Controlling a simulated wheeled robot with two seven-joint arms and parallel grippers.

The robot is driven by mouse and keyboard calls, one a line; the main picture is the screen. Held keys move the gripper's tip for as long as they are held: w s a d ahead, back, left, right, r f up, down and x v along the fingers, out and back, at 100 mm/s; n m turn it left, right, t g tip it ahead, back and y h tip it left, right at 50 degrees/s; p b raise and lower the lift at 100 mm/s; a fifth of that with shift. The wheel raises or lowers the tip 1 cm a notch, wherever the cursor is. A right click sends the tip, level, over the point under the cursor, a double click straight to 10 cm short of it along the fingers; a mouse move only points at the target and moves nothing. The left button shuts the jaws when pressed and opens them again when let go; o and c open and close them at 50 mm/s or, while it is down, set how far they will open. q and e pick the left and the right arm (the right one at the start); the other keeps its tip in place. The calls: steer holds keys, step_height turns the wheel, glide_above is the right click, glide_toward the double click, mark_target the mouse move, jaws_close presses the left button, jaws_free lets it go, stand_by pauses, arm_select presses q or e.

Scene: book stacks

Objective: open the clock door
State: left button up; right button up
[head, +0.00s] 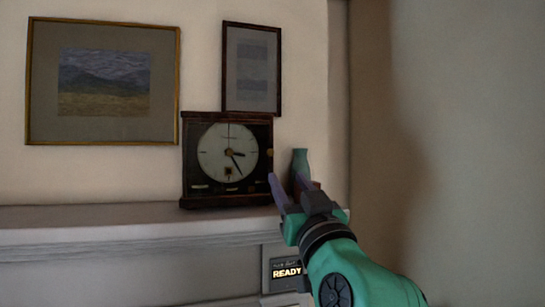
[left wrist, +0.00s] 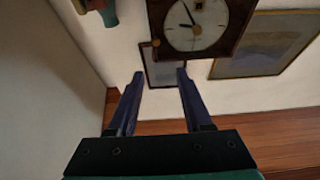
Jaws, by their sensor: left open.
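The clock (head: 187,160) is a dark square wooden case with a round white dial, standing on a mantel shelf. Its front door (head: 228,152) looks shut and frames the dial. A small brass knob (head: 270,152) sits at the door's right edge. The wrist view shows the clock (left wrist: 196,22) upside down, with the knob (left wrist: 155,43) beyond my fingertips. My left gripper (head: 286,181) is open and empty, just right of the clock's lower right corner and apart from the knob. In the wrist view the fingers (left wrist: 160,75) are spread. My right gripper is not in view.
A teal vase (head: 300,163) stands right of the clock, partly hidden behind my gripper. The white mantel shelf (head: 110,218) runs left, clear. Framed pictures (head: 103,82) and (head: 251,66) hang behind. A sign reading READY (head: 287,270) is below the shelf.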

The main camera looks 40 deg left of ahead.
mark_target(271, 153)
arm_select(q)
steer(key=p+x, duration=0.2)
steer(key=x, duration=0.2)
steer(key=p+x, duration=0.2)
steer(key=x, duration=0.2)
steer(key=p+x, duration=0.2)
steer(key=x, duration=0.3)
steer(key=shift+w+f, duration=0.25)
steer(key=shift+w, duration=0.1)
steer(key=shift+w+a, duration=0.15)
steer(key=shift+a, duration=0.1)
steer(key=shift+w+a+f, duration=0.1)
steer(key=shift+w, duration=0.05)
jaws_close()
